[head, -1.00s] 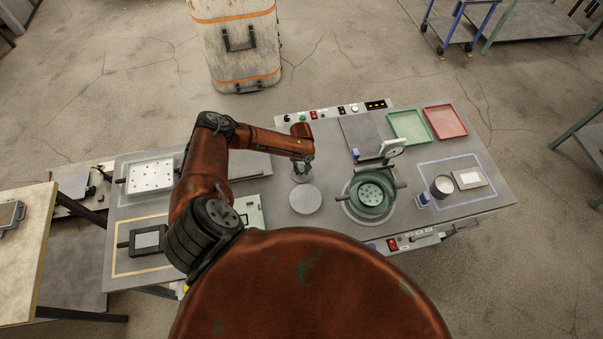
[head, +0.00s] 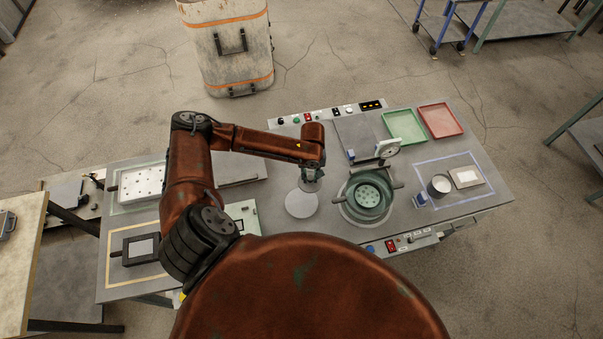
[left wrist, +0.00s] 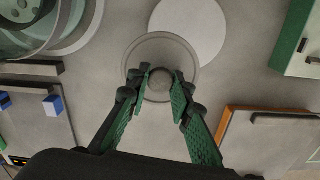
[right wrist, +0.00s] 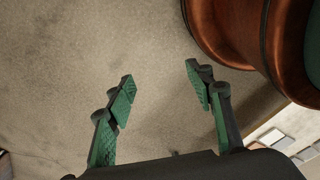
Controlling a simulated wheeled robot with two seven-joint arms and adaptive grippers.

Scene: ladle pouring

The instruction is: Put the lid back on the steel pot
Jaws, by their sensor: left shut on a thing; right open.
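The lid (left wrist: 133,52) is a round, see-through disc with a rim and a dark knob. My left gripper (left wrist: 162,77) is shut on its knob; in the head view the gripper (head: 312,175) hangs over the table, left of the pot. The lid's edge overlaps a pale round disc (head: 301,204); I cannot tell how high the lid is. The pot (head: 367,195) is open, round and greenish inside, with dark side handles; part of it shows at the left wrist view's top left (left wrist: 70,20). My right gripper (right wrist: 160,90) is open and empty above the floor.
A round dial on a stand (head: 388,148) rises just behind the pot. A small metal cup (head: 440,186) stands to its right. Green (head: 404,127) and red (head: 440,120) trays lie at the back. A grey slab (head: 355,136) lies behind the pot. Between pale disc and pot the table is bare.

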